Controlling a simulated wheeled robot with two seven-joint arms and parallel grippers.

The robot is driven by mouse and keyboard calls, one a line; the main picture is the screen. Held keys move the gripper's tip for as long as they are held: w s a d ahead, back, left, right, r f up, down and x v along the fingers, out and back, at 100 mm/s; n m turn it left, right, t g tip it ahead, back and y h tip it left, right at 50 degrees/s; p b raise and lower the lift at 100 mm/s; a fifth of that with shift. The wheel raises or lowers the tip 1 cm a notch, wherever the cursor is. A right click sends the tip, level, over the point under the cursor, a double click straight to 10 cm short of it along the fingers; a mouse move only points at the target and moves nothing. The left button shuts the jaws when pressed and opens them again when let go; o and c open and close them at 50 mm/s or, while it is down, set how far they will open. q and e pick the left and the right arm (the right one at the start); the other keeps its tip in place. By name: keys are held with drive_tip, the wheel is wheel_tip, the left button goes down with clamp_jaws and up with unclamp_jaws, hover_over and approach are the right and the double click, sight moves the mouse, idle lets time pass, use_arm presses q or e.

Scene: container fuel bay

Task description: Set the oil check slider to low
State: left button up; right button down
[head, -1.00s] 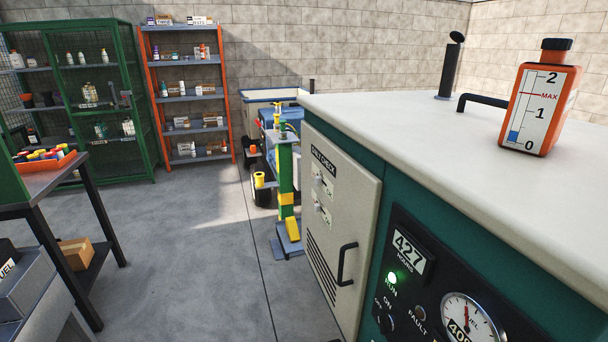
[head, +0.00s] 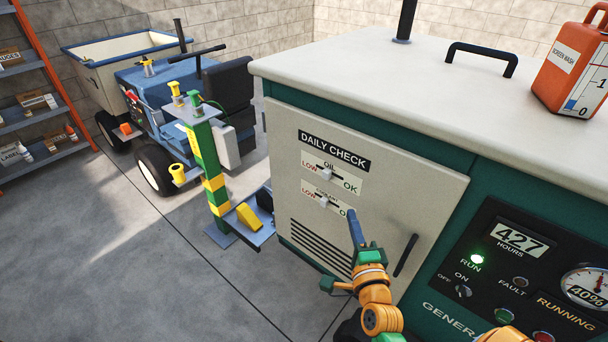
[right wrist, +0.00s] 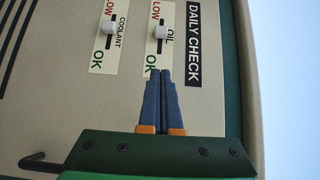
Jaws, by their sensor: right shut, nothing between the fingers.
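The oil slider is the upper one on the cream DAILY CHECK door (head: 395,185). Its white knob (head: 327,174) stands near the middle of its track, between red LOW on the left and green OK on the right. The knob also shows in the right wrist view (right wrist: 161,33), where LOW is up and OK down. My right gripper (head: 352,212) is shut and empty. Its blue fingertips (right wrist: 160,73) are by the OK end of the oil label, apart from the knob. In the head view they cover part of the coolant label. My left gripper is not in view.
The coolant slider knob (head: 324,202) sits just below the oil one. A black door handle (head: 406,255) is right of my gripper. The generator control panel (head: 530,275) lies further right. A green and yellow post (head: 211,170) stands on the left.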

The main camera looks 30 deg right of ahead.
drive_tip(key=s+d, duration=0.1)
drive_tip(key=b, duration=0.5)
approach(332, 173)
drive_tip(key=d, duration=0.1)
drive_tip(key=w+d, duration=0.1)
drive_tip(key=d, duration=0.2)
drive_tip(key=shift+w+f, duration=0.35)
drive_tip(key=shift+w, duration=0.05)
drive_tip(key=w, duration=0.1)
drive_tip(key=w+a, duration=0.1)
drive_tip(key=w, duration=0.1)
drive_tip(key=shift+a+r, duration=0.1)
drive_tip(key=shift+a, duration=0.1)
drive_tip(key=shift+w+a+r, duration=0.1)
drive_tip(key=shift+w+a, duration=0.05)
drive_tip(key=shift+w, duration=0.15)
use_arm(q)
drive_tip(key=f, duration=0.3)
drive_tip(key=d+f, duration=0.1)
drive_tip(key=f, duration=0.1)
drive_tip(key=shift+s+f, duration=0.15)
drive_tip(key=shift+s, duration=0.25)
use_arm(e)
drive_tip(key=shift+s, duration=0.1)
drive_tip(key=shift+r, duration=0.1)
